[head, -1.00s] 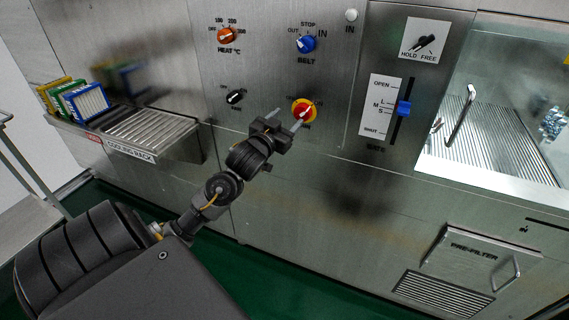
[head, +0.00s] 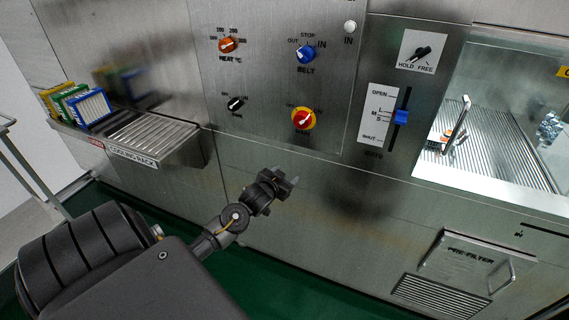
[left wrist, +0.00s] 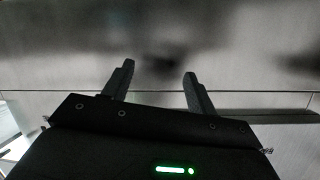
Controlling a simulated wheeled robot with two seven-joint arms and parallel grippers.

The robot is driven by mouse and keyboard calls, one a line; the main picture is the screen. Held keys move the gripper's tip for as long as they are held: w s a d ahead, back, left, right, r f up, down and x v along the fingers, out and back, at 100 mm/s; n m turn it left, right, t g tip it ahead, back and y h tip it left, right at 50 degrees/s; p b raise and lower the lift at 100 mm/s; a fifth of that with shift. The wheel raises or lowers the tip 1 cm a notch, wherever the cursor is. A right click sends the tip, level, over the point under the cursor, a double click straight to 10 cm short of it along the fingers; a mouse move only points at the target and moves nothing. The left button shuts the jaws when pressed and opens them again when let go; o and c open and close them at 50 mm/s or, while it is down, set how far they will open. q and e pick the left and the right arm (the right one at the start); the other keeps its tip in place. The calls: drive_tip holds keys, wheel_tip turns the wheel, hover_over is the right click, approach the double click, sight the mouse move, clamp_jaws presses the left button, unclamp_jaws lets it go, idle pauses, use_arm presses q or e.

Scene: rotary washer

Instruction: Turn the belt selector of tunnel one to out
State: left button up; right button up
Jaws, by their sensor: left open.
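The blue belt selector (head: 306,54) sits on the steel panel in the head view, with OUT, STOP and IN printed around it and BELT below. Its white pointer mark is small; it seems to point up, towards STOP. My left gripper (head: 287,182) is open and empty, well below the selector and below the red and yellow main knob (head: 303,118). In the left wrist view its two fingers (left wrist: 159,88) stand apart in front of bare steel. My right gripper is in neither view.
An orange heat knob (head: 228,45) and a black knob (head: 236,103) are left of the belt selector. A blue gate slider (head: 401,116) and a hold/free switch (head: 421,52) are to the right. A cooling rack (head: 152,137) juts out at left.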

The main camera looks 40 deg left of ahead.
use_arm(q)
drive_tip(key=shift+s+d+f, duration=0.1)
drive_tip(key=shift+s+f, duration=0.1)
drive_tip(key=shift+f, duration=0.85)
drive_tip(key=s+f+m+g, duration=0.1)
drive_tip(key=s+f+g, duration=0.15)
drive_tip(key=f, duration=0.65)
drive_tip(key=s+f+m+g, duration=0.1)
drive_tip(key=s+f, duration=0.2)
drive_tip(key=f, duration=0.7)
drive_tip(key=s+d+f+g+h, duration=0.1)
drive_tip(key=s+d+f+g, duration=0.15)
drive_tip(key=s+f, duration=0.45)
drive_tip(key=s+d+f+g+h, duration=0.1)
drive_tip(key=s+d+f, duration=0.2)
drive_tip(key=s+f, duration=0.4)
drive_tip(key=s+d+f+g, duration=0.2)
drive_tip(key=s+d+f, duration=0.3)
drive_tip(key=s, duration=0.5)
drive_tip(key=s+d+f+g+h, duration=0.1)
drive_tip(key=s+d+f, duration=0.3)
drive_tip(key=s, duration=0.6)
drive_tip(key=s+d+f+g+h, duration=0.1)
drive_tip(key=s+d+f, duration=0.4)
drive_tip(key=s, duration=0.5)
drive_tip(key=shift+s+d+f+m+g, duration=0.3)
drive_tip(key=shift+d+m+g, duration=0.1)
drive_tip(key=shift+d+g, duration=0.4)
